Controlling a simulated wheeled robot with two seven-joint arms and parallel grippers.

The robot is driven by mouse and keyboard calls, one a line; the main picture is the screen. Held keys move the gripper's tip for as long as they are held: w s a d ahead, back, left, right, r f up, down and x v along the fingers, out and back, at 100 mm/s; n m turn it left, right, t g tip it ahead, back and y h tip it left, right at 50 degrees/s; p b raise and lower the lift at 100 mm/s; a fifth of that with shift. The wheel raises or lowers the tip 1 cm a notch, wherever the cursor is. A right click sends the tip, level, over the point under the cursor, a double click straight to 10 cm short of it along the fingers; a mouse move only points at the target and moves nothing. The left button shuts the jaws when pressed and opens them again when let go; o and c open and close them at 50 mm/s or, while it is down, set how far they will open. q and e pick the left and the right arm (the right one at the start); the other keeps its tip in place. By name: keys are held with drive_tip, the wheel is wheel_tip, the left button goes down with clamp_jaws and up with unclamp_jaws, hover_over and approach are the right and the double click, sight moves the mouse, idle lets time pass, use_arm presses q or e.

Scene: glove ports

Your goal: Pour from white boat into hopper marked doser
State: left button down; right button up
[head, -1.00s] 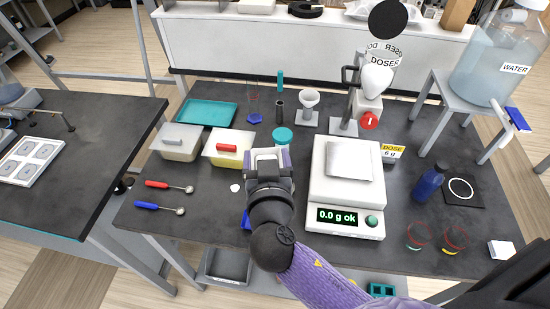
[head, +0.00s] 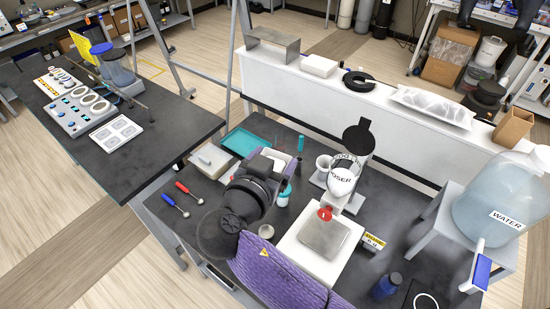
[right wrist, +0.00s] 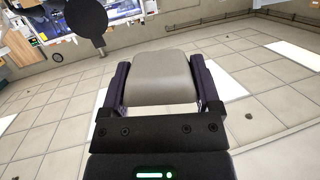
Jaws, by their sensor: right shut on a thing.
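My right gripper (head: 276,160) is shut on a pale grey-white piece, the white boat (right wrist: 162,78), which sits between its two purple fingers in the right wrist view. In the head view my gripper and wrist hide most of the boat; its contents do not show. The hopper marked DOSER (head: 342,180) stands to the right of the gripper, apart from it. The hopper has a black round disc (head: 357,138) at its top and a red knob (head: 324,214) below. My left gripper is not in view.
A white scale (head: 305,258) with a metal plate lies in front of the doser. A large water jug (head: 495,200) stands at right.

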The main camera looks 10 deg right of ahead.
drive_tip(key=shift+d+r+m+y+p, duration=0.2)
drive_tip(key=shift+r+m+y+p, duration=0.05)
drive_tip(key=shift+m+y+p, duration=0.1)
drive_tip(key=shift+w+d+r+m+g+y+p, duration=0.1)
drive_tip(key=shift+d+m+g+y+p, duration=0.55)
drive_tip(key=shift+p, duration=0.3)
drive_tip(key=shift+d+f, duration=0.2)
drive_tip(key=shift+d, duration=0.2)
drive_tip(key=w+d+f+m+g+y+p, duration=0.1)
drive_tip(key=d+y, duration=0.3)
drive_tip(key=d, duration=0.5)
drive_tip(key=shift+w+d+m+p, duration=0.2)
drive_tip(key=shift+w+m+p, duration=0.1)
drive_tip(key=shift+m, duration=0.4)
drive_tip(key=shift+f+g, duration=0.1)
drive_tip(key=shift+g, duration=0.15)
drive_tip(key=shift+d+r+m+g+y, duration=0.25)
drive_tip(key=shift+d+m+y, duration=0.2)
drive_tip(key=shift+y, duration=0.45)
